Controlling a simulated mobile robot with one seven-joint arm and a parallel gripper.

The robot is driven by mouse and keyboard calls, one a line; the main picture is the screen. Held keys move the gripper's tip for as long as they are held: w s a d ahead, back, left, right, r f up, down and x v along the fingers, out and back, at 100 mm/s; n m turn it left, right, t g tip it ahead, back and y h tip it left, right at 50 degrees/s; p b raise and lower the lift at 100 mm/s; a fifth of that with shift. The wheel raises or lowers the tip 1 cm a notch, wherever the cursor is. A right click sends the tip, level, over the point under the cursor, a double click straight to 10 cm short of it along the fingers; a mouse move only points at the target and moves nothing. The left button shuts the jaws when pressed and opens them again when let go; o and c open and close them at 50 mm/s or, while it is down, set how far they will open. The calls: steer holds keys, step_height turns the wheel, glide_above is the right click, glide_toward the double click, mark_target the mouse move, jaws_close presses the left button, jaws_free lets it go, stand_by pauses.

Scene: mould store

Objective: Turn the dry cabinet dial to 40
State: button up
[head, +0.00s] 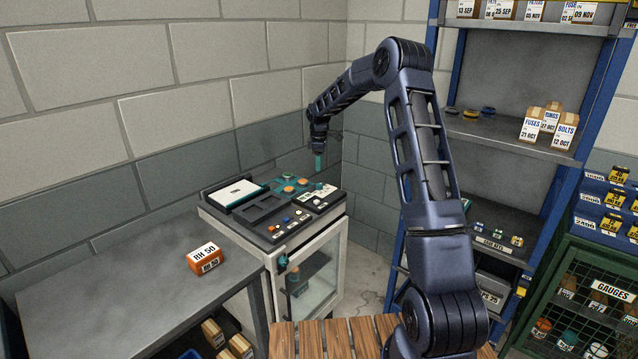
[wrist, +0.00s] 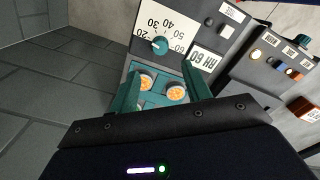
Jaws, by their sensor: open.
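The dry cabinet (head: 330,262) is a pale box with a glass door and a dark control panel on top. Its dial (wrist: 160,45) is a small teal knob on a white scale plate (wrist: 178,22) marked 20 to 60. A pale mark on the knob seems to lie on the side of 20, but it is too small to read surely. My gripper (wrist: 160,70) is open, with two teal fingers apart and nothing between them. The dial shows just beyond the fingertips. In the head view my gripper (head: 319,161) is above the panel's back right part.
A label reading RH 60 (wrist: 207,60) is beside the scale. Orange round parts (wrist: 176,91) sit on a teal plate near the fingers. An orange RH 50 block (head: 203,258) lies on the grey table (head: 110,300). A blue shelf rack (head: 545,200) stands right.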

mark_target(319, 184)
step_height(319, 184, down, 9)
steer(key=shift+f, duration=0.2)
stand_by(0.4)
steer(key=c, duration=1)
